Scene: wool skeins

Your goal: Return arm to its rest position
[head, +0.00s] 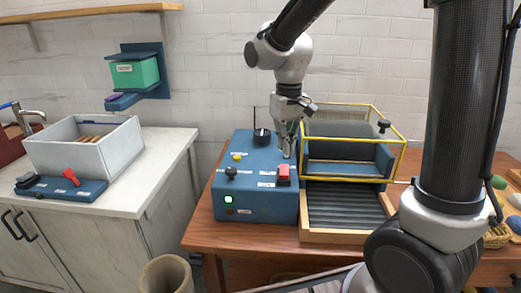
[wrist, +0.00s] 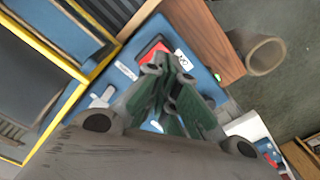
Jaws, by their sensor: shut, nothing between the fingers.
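My gripper (head: 289,150) hangs pointing down over the blue control box (head: 240,204) on the wooden table, its fingers together with nothing held. In the wrist view my gripper (wrist: 166,82) shows its dark green finger pads close together, above the blue box top. The red switch also shows in the wrist view (wrist: 152,50), partly covered by a finger. I cannot tell whether the fingers touch the box.
A yellow-framed guard (head: 404,160) stands right of my gripper, over a dark ribbed bed (head: 345,205). A green lamp (head: 228,199) shows on the box front. A grey bin (head: 100,145) stands on the left counter. A round container (head: 165,275) stands in front.

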